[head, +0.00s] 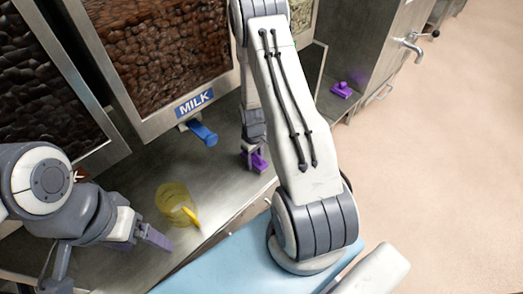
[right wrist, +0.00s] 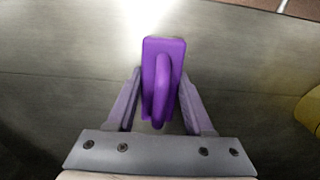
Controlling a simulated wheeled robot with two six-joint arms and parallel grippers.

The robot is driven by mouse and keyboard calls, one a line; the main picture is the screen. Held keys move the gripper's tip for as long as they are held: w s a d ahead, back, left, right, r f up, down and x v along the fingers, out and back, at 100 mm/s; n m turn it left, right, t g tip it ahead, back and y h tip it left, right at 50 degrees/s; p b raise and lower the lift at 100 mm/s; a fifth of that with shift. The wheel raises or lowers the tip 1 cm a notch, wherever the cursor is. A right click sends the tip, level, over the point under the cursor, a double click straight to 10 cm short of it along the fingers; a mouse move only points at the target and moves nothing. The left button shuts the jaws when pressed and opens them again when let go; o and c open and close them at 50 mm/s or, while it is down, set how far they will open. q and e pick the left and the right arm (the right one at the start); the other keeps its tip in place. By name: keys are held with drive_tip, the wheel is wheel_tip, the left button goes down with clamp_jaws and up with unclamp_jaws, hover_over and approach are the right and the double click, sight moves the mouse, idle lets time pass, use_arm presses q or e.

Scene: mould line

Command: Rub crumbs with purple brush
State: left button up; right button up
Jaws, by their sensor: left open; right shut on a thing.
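A purple brush (right wrist: 163,75) with a raised loop handle is held between the fingers of my right gripper (right wrist: 158,88). In the head view my right gripper (head: 252,149) is low over the metal counter, with the purple brush (head: 259,162) at its tips. I cannot tell whether the brush touches the counter. My left gripper (head: 153,237) is open over the counter at lower left, left of a yellow scoop or cup. No crumbs can be made out on the counter in either view.
A clear yellow cup with a handle (head: 177,203) stands on the metal counter (head: 226,188) between my grippers. Behind are bins of brown pieces, one labelled MILK (head: 195,103), with a blue handle (head: 203,133). Another purple object (head: 342,90) is at upper right, near a tap (head: 408,45).

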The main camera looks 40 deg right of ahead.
sight(255, 153)
wheel_tip(255, 153, up, 2)
drive_tip(key=shift+d+r+p, duration=0.1)
drive_tip(key=shift+r+p, duration=0.15)
drive_tip(key=shift+p, duration=0.1)
wheel_tip(255, 153, up, 5)
drive_tip(key=p, duration=0.5)
drive_tip(key=shift+r, duration=0.2)
use_arm(q)
wheel_tip(255, 153, up, 7)
drive_tip(key=shift+d, duration=0.4)
